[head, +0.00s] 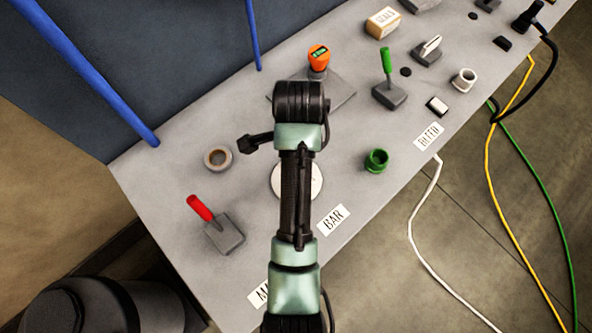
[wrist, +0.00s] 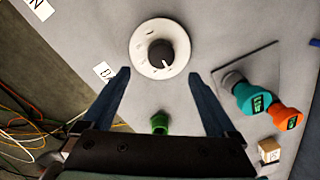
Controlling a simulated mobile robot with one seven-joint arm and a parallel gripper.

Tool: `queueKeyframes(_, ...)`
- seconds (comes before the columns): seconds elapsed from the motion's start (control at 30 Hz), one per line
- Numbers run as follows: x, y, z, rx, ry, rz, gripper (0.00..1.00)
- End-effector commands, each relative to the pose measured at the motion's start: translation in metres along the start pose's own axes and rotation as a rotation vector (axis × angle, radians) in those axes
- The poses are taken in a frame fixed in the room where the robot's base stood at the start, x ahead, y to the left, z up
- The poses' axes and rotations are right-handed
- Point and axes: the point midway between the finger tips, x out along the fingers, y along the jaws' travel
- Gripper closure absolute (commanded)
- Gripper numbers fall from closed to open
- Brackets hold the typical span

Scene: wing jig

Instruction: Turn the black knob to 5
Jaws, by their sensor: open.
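The black knob (wrist: 160,52) sits in the middle of a round white dial (wrist: 142,63) on the grey bench. A white mark on the knob points down and slightly right in the wrist view. The dial's marks are too small to read. In the head view the dial (head: 316,182) is partly covered by my arm, and the knob is hidden. My gripper (wrist: 159,77) is open, its two fingers spread on either side below the dial and apart from the knob. Its fingers cannot be made out in the head view.
A red-handled lever (head: 201,208), a tape-like ring (head: 217,158), a green cup (head: 376,160) and a green-handled lever (head: 387,63) stand around the dial. Blue posts (head: 88,75) rise behind.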

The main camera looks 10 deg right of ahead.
Motion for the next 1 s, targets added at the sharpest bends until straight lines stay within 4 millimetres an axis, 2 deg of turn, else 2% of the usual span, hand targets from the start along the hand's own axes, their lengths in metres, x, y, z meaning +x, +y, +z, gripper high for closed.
queueKeyframes(0.2, 0.047, 0.002, 0.0, -0.001, 0.0, 0.004, 0.07)
queueKeyframes(0.4, 0.079, 0.0, 0.0, -0.001, 0.0, 0.0, 0.07)
queueKeyframes(0.6, 0.092, 0.0, 0.0, -0.002, 0.0, -0.002, 0.07)
queueKeyframes(0.9, 0.093, -0.001, 0.0, -0.002, 0.0, -0.004, 0.07)
queueKeyframes(1.0, 0.093, -0.001, 0.0, -0.002, 0.0, -0.004, 0.25)
